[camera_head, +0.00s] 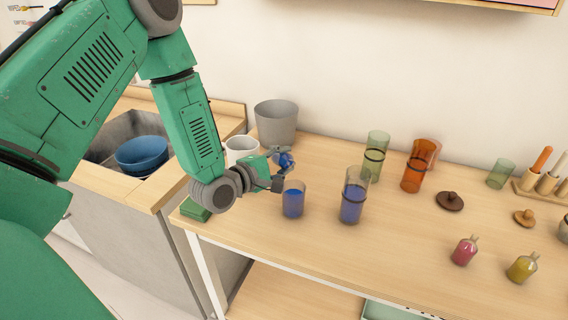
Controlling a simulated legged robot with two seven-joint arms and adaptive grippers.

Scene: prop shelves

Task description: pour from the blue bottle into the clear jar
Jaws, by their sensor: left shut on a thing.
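My left gripper (272,173) is shut on the small blue bottle (286,160). The bottle is held tilted, above and just behind the rim of a short clear jar (293,201). The jar stands upright on the wooden table and has blue in its lower part. The gripper's fingers hide part of the bottle, and I cannot tell whether liquid is flowing. My right gripper is out of view.
A tall blue-tinted glass (353,196) stands right of the jar, with green (375,157) and orange (418,168) glasses behind. A grey pot (276,122) and white mug (241,150) stand behind the gripper. Red (464,251) and yellow (522,268) bottles stand front right.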

